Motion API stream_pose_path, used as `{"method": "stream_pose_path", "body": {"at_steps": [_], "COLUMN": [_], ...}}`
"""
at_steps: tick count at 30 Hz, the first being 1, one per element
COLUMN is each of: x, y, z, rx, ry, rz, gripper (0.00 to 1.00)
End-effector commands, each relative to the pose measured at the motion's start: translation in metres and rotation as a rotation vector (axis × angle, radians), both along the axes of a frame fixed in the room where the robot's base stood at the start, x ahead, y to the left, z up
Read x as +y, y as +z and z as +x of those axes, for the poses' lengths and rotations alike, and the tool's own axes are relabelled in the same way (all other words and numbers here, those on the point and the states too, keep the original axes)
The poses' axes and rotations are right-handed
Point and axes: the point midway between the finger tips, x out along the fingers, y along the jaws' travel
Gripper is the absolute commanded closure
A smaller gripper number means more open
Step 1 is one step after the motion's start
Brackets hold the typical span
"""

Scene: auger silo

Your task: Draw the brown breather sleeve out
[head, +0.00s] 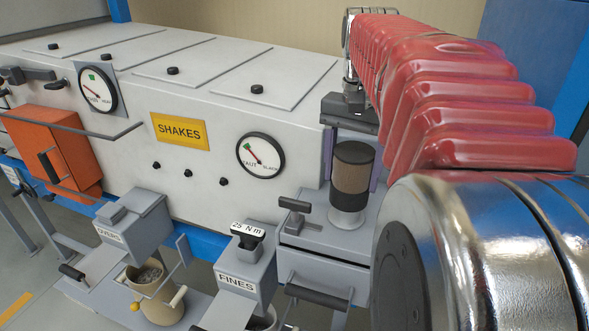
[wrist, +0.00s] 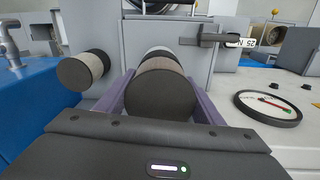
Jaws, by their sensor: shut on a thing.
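The brown breather sleeve (head: 351,178) is a short cylinder with a brown band and a dark end cap. In the head view it stands upright on a pale round collar (head: 346,216) on top of a grey housing (head: 325,240). In the wrist view the dark cap of the sleeve (wrist: 160,93) faces the camera. My gripper (head: 352,160) comes from above, with one purple finger along each side of the sleeve. In the wrist view my gripper (wrist: 160,88) is shut on it. The sleeve's lower end meets the collar; I cannot tell any gap.
A T-handle (head: 294,212) stands close left of the sleeve. A second dark-capped cylinder (wrist: 83,70) shows left in the wrist view. The grey cabinet (head: 215,170) carries a round gauge (head: 261,155). A FINES box (head: 245,275) and a pail (head: 155,295) stand lower left.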

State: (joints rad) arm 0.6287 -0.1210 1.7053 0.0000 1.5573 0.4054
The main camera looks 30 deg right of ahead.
Motion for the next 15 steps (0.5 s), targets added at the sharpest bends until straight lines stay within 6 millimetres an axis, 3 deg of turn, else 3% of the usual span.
{"method": "stream_pose_path", "body": {"at_steps": [15], "x": [0.000], "y": [0.018], "z": [0.000], "rx": [-0.001], "ry": [0.000], "rz": [-0.001], "gripper": [0.66]}}
